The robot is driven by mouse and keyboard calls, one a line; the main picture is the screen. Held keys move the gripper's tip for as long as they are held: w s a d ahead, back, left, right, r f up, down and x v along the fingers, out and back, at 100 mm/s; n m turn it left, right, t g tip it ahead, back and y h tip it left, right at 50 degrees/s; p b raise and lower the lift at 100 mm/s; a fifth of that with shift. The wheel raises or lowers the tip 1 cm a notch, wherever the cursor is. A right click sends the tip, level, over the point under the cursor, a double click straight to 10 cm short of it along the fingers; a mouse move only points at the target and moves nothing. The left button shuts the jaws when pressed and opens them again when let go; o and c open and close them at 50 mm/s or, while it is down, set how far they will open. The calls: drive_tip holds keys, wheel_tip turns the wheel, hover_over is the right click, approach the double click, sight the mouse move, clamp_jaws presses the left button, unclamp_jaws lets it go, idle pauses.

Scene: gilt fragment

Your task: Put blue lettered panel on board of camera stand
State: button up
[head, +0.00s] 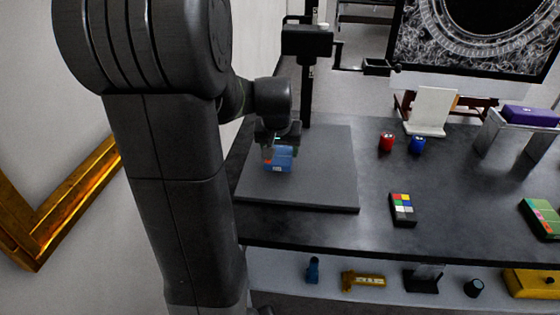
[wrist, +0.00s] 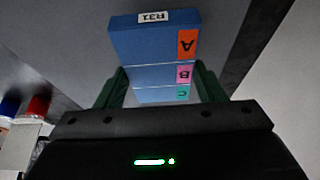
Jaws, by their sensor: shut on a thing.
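The blue lettered panel (wrist: 150,42) shows in the wrist view with an orange A, a pink B and a teal C patch and a white R31 label. In the head view the panel (head: 279,160) is over the dark board (head: 320,190) of the camera stand (head: 307,45). My gripper (wrist: 163,85) is shut on the panel, with green fingers at its two sides. In the head view my gripper (head: 279,145) is above the board, near its middle left. Whether the panel touches the board cannot be told.
Right of the board stand a red jar (head: 386,142), a blue jar (head: 417,145), a colour checker (head: 402,209) and a white easel panel (head: 432,110). A purple box (head: 530,116) rests on a grey riser (head: 496,132). The table's middle is mostly clear.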

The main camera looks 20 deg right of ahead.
sight(279, 155)
drive_tip(key=shift+f, duration=1.9)
drive_tip(key=shift+f+b, duration=0.2)
drive_tip(key=shift+b, duration=0.1)
drive_tip(key=o, duration=1)
drive_tip(key=shift+r, duration=0.5)
drive_tip(key=p+v, duration=0.1)
drive_tip(key=v, duration=1)
drive_tip(key=shift+s+a+r, duration=0.1)
drive_tip(key=shift+s+r, duration=0.05)
